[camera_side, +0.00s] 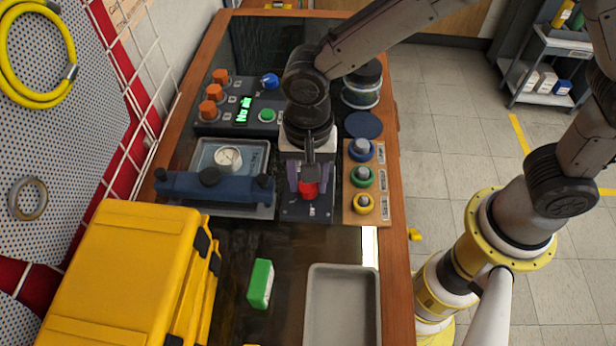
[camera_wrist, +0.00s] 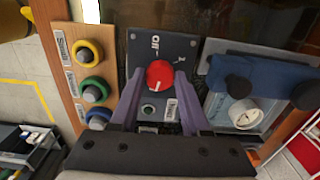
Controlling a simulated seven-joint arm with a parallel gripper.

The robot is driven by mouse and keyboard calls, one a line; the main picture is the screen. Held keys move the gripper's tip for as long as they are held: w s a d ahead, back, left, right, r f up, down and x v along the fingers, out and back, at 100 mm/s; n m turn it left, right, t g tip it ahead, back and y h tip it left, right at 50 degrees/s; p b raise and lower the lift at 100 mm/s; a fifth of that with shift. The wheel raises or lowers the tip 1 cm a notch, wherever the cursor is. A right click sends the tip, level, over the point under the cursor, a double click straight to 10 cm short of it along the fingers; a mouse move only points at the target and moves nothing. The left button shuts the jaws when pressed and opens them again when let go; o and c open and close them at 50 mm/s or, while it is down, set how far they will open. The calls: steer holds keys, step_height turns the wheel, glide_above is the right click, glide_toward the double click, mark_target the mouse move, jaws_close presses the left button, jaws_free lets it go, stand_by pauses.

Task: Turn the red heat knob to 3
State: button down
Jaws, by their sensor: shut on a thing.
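The red heat knob (camera_side: 308,188) sits on a dark panel (camera_side: 318,209) in the middle of the bench. In the wrist view the red knob (camera_wrist: 160,74) shows a white pointer line, with "Off" printed above it and other marks partly hidden. My gripper (camera_side: 308,184) comes down from above onto the knob. In the wrist view its two purple fingers (camera_wrist: 158,82) lie on either side of the knob and are shut on it. The number 3 on the dial cannot be read.
A wooden board with blue, green and yellow ringed knobs (camera_side: 362,176) stands close to the right. A blue clamp bar with a gauge (camera_side: 228,158) is on the left. A grey tray (camera_side: 343,270) and green block (camera_side: 260,284) lie in front.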

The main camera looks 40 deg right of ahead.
mark_target(308, 186)
steer(key=shift+r+m, duration=0.1)
steer(key=shift+m, duration=0.5)
steer(key=shift+c, duration=1.8)
jaws_free()
step_height(308, 186, up, 14)
